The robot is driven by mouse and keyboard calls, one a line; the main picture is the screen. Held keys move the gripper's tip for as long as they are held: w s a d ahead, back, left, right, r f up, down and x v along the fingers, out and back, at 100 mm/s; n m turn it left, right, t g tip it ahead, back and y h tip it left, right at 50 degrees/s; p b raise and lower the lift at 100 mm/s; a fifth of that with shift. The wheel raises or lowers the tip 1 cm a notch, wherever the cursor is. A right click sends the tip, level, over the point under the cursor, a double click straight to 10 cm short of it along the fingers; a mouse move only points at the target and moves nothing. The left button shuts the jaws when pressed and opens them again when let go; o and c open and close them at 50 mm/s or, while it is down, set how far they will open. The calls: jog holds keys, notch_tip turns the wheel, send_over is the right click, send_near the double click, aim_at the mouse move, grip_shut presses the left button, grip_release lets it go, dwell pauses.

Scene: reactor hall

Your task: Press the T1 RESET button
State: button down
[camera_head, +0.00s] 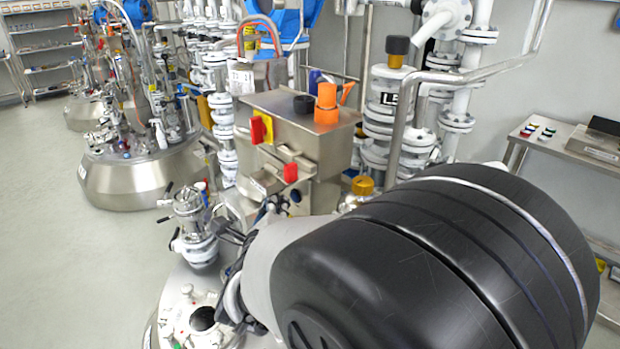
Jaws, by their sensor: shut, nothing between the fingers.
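A small blue button (296,196) shows low on the box, beside dark parts. I cannot read any label, so I cannot tell which control is T1 RESET. My arm's large black joint fills the lower right and hides much of the area below the box. My gripper (230,236) seems to show only as small dark parts left of my arm, below the box; it is shut and empty. I cannot tell whether it touches anything.
A steel vessel lid (190,300) with fittings lies below left. White pipework (388,110) rises behind. A steel side table (568,145) is at right. The floor at left is clear.

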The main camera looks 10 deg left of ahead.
jog(key=shift+w+d+b, duration=0.45)
jog(key=shift+w+b, duration=0.1)
jog(key=shift+b, duration=0.3)
dwell(0.6)
jog(key=shift+s+a, duration=0.1)
jog(key=shift+s+a+b, duration=0.35)
jog(key=shift+s+a, duration=0.05)
jog(key=shift+s, duration=0.1)
dwell(0.4)
jog(key=shift+s+a+b, duration=0.55)
jog(key=shift+s+a, duration=1.1)
jog(key=shift+s, duration=0.3)
